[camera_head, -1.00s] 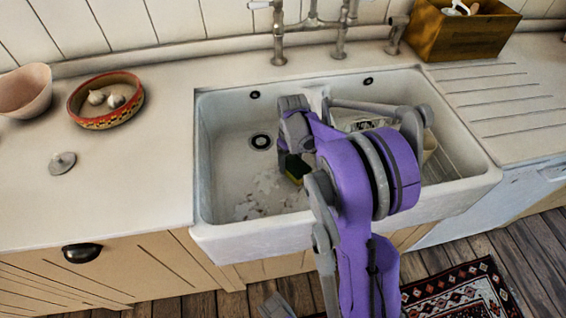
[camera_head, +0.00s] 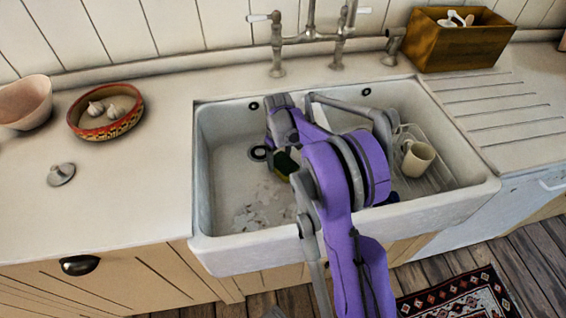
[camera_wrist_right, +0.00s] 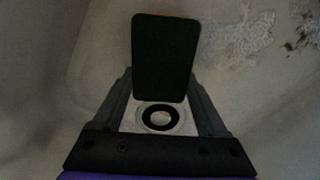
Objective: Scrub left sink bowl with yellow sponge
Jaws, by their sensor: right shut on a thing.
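The white double sink (camera_head: 245,238) has a left bowl (camera_head: 222,180) with pale, patchy residue (camera_head: 262,203) on its floor and a drain partly behind my arm. My right gripper (camera_head: 283,150) reaches down into the left bowl, near the drain. It is shut on the sponge (camera_head: 287,163), which shows a dark green side and a little yellow. In the right wrist view the sponge's dark face (camera_wrist_right: 166,58) stands between the fingers, with the residue (camera_wrist_right: 232,38) beyond it at the upper right. Whether the sponge touches the bowl floor cannot be told. My left gripper is not in view.
The right bowl holds a rack with a cream mug (camera_head: 418,158). A tap (camera_head: 312,38) stands behind the sink. A garlic bowl (camera_head: 104,124), a pink bowl (camera_head: 27,108) and a plug-like lid (camera_head: 61,174) are on the left counter. A wooden box (camera_head: 455,45) stands at back right.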

